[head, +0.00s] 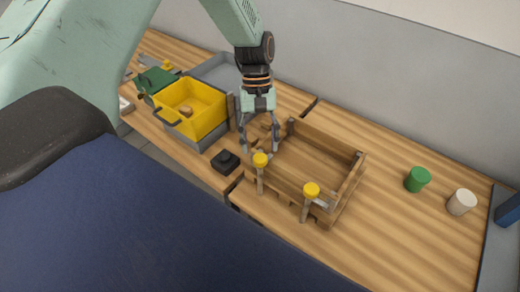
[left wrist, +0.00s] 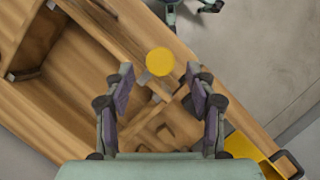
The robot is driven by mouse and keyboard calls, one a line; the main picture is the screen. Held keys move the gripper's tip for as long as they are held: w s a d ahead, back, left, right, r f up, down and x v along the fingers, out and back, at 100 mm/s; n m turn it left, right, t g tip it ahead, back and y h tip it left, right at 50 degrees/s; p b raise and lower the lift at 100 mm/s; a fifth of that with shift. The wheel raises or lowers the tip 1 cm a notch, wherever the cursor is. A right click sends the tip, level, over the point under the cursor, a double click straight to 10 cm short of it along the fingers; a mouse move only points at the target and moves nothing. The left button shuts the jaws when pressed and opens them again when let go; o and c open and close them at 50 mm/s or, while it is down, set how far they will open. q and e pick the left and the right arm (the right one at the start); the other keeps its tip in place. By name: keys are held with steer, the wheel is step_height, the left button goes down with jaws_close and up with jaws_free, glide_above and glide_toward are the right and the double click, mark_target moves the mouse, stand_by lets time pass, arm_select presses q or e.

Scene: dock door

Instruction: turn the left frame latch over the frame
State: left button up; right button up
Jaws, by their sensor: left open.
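The wooden frame (head: 350,180) is an open box shape on the bench. The left frame latch (head: 260,160) has a round yellow knob on a post at its near left side. The right latch (head: 311,190) has a like knob and a short grey bar at the near right side. My left gripper (head: 259,148) points down just behind the left latch, its fingers apart and empty. In the left wrist view the yellow knob (left wrist: 159,61) shows ahead between the open fingers (left wrist: 161,98), with a short grey piece beside it. How far the latch is turned is unclear. My right gripper is out of view.
A yellow bin (head: 200,105) stands in a grey tray left of the frame. A small black block (head: 225,161) lies near the bench's front edge. A green cylinder (head: 418,179) and a white one (head: 461,202) stand right, with clear bench between them and the frame.

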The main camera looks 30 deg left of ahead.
arm_select(q)
steer(key=v, duration=0.9)
stand_by(0.3)
